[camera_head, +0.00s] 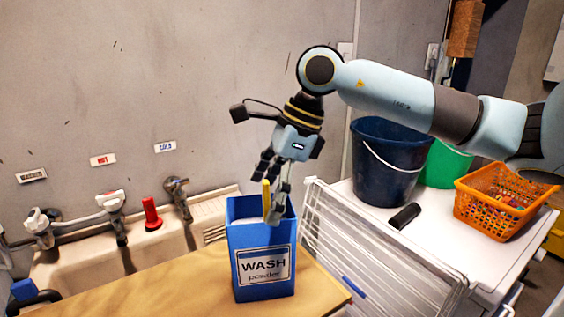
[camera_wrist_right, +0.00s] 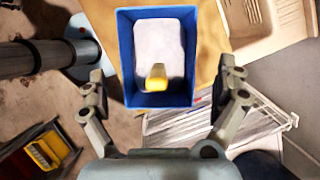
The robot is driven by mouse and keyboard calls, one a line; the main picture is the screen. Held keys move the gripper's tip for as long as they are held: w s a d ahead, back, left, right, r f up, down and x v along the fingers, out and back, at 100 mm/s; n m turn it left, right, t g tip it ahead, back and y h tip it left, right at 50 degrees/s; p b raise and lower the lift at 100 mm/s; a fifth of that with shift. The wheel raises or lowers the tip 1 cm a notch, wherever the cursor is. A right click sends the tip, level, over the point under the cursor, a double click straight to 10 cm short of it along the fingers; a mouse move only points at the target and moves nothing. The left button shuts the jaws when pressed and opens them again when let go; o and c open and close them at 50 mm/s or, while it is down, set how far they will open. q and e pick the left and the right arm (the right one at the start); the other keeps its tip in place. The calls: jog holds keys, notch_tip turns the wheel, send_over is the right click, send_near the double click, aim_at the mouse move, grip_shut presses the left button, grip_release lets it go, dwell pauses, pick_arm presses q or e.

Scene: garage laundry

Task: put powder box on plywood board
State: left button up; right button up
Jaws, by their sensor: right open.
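The powder box (camera_head: 264,266) is blue, open-topped and upright, with a white "WASH powder" label. It appears to stand on the light plywood board (camera_head: 170,285), near its right end. My right gripper (camera_head: 270,195) is open at the box's top, with one finger overlapping the opening in the head view. In the right wrist view, the box (camera_wrist_right: 190,60) shows white powder and a yellow scoop (camera_wrist_right: 156,78) inside, between the spread fingers (camera_wrist_right: 162,78). Whether the fingers touch the box is unclear. My left gripper is not in view.
A sink (camera_head: 160,248) with taps and a red-topped item (camera_head: 151,213) lies behind the board. A white drying rack (camera_head: 345,240) stands right of the box. Beyond are a dark blue bucket (camera_head: 385,175), green bucket (camera_head: 447,165), black cylinder (camera_head: 404,216) and orange basket (camera_head: 490,210).

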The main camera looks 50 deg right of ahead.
jog(key=p+v, duration=0.3)
jog(key=v, duration=0.5)
jog(key=shift+a+f, duration=0.1)
dwell(0.6)
